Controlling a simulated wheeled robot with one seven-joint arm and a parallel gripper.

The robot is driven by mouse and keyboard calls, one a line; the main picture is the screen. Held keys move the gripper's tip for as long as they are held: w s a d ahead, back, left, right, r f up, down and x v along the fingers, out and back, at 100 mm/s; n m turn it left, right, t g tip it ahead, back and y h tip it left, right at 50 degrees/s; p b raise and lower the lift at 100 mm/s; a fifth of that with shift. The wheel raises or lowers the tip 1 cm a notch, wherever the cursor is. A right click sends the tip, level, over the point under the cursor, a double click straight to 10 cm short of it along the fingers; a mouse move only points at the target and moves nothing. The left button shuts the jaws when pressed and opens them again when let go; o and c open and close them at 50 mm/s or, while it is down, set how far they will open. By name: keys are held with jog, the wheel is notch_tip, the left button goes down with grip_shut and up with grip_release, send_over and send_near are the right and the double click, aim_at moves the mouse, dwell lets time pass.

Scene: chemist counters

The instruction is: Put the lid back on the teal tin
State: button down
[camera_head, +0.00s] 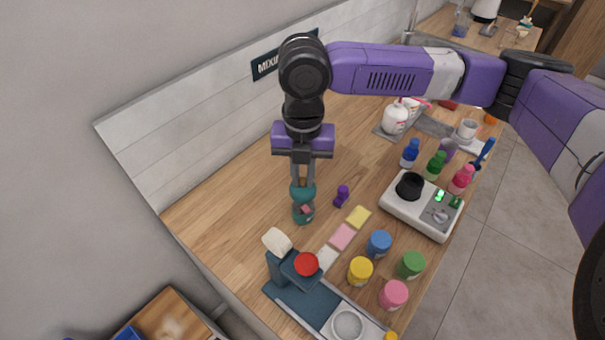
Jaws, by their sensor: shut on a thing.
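My gripper (303,182) points straight down over the left part of the wooden counter. Its fingers are shut on the teal lid (302,193). The teal tin (303,217) stands on the counter right below the lid, with a small pink patch showing on it. The lid looks lined up over the tin. I cannot tell from this angle whether the lid touches the tin's rim or hangs just above it.
A small purple object (342,195) stands right of the tin. Yellow (359,216) and pink (342,236) squares lie nearby. A dark stand with a red top (306,264) is in front. Several coloured jars and a white device (421,207) fill the right side. The counter left of the tin is clear.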

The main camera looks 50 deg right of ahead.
jog(key=shift+f+b, duration=1.85)
jog(key=shift+f, duration=0.35)
jog(key=shift+f+b, duration=0.55)
jog(key=shift+f, duration=0.4)
jog(key=shift+p, duration=0.3)
jog(key=shift+f, duration=0.15)
dwell(0.4)
jog(key=c, duration=0.8)
grip_release()
jog(key=shift+r+p, duration=2.9)
jog(key=shift+r, duration=0.65)
